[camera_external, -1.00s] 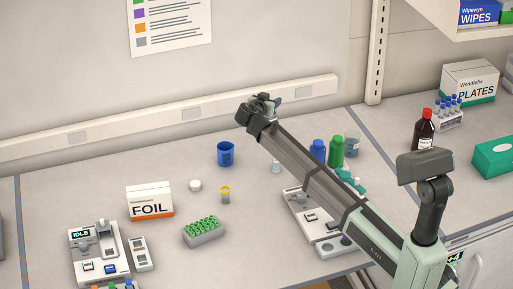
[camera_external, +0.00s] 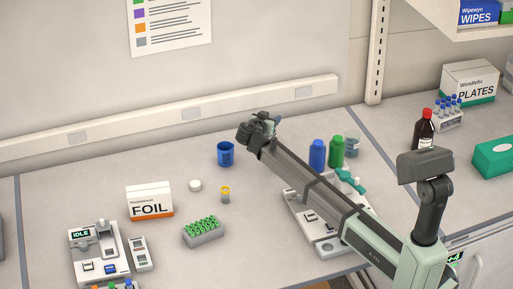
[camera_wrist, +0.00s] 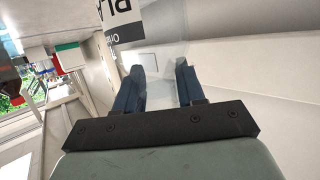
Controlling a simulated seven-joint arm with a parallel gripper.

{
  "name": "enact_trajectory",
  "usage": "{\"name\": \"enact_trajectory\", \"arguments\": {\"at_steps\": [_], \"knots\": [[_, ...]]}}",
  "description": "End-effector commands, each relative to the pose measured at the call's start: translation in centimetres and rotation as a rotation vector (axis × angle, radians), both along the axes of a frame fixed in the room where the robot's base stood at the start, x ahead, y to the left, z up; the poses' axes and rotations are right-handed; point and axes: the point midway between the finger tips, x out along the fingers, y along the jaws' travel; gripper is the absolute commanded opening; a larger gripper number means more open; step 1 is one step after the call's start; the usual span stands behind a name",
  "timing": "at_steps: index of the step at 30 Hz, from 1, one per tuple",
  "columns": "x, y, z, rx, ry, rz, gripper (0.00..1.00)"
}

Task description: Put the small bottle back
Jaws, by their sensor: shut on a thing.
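My gripper (camera_wrist: 160,72) is shut on a clear, translucent bottle (camera_wrist: 172,48) in the wrist view. In the external view my gripper (camera_external: 274,124) is held up over the back of the bench, in front of the wall. The bottle in its jaws cannot be made out clearly there.
A blue cup (camera_external: 226,154), a white lid (camera_external: 195,185), a foil box (camera_external: 150,201) and a green-topped tube rack (camera_external: 203,231) stand left of my arm. Blue (camera_external: 317,154) and green (camera_external: 337,151) bottles stand close on its right. A white device (camera_external: 300,212) lies partly behind my arm.

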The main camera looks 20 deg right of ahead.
Motion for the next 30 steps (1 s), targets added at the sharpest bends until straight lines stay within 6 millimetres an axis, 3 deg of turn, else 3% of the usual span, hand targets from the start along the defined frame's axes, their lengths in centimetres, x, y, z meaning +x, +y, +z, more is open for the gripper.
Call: {"name": "enact_trajectory", "arguments": {"at_steps": [3,4,12,22,30], "knots": [[0.0,0.0,-0.2,0.0,0.0,0.0,0.0],[0.0,0.0,-0.3,0.0,0.0,0.0,0.4],[0.0,0.0,-0.2,0.0,0.0,0.0,0.64],[-0.1,0.1,0.1,0.0,0.0,0.0,0.64],[-2.9,2.9,1.3,0.0,0.0,0.002,0.64]]}}
